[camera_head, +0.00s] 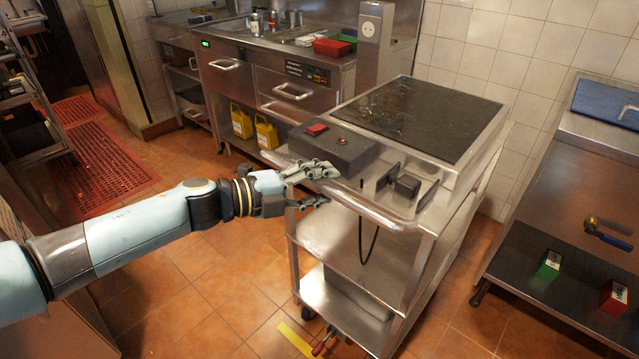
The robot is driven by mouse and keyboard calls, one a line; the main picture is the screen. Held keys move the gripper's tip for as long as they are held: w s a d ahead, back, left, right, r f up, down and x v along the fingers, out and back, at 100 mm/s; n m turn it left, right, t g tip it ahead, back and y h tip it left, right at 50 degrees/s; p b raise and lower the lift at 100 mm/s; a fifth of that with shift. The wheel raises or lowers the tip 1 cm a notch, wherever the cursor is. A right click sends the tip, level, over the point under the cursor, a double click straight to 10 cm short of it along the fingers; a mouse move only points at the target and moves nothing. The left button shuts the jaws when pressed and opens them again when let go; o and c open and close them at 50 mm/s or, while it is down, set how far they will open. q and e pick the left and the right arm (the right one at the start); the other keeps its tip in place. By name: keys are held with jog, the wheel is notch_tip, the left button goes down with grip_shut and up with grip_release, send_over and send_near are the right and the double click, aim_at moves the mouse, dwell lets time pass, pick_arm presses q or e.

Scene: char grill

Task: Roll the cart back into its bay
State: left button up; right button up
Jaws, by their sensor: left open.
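The steel cart (335,245) stands in the centre right. It has a dark flat cooking plate (430,113) on top and open shelves below. Its push handle (375,215) runs along the near side. My right gripper is not in view. A yellow floor stripe (296,341) lies by the cart's lower left corner; I cannot tell whether it marks the bay.
A steel counter with drawers (232,85) stands behind left, with yellow jugs (266,133) below. A steel table (560,190) with a lower shelf is close on the right. A post with a socket (372,45) rises behind the cart. Tiled floor is free at the left.

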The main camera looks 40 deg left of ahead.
pick_arm(q)
jog(key=shift+c, duration=0.4)
grip_shut()
jog(key=shift+w, duration=0.1)
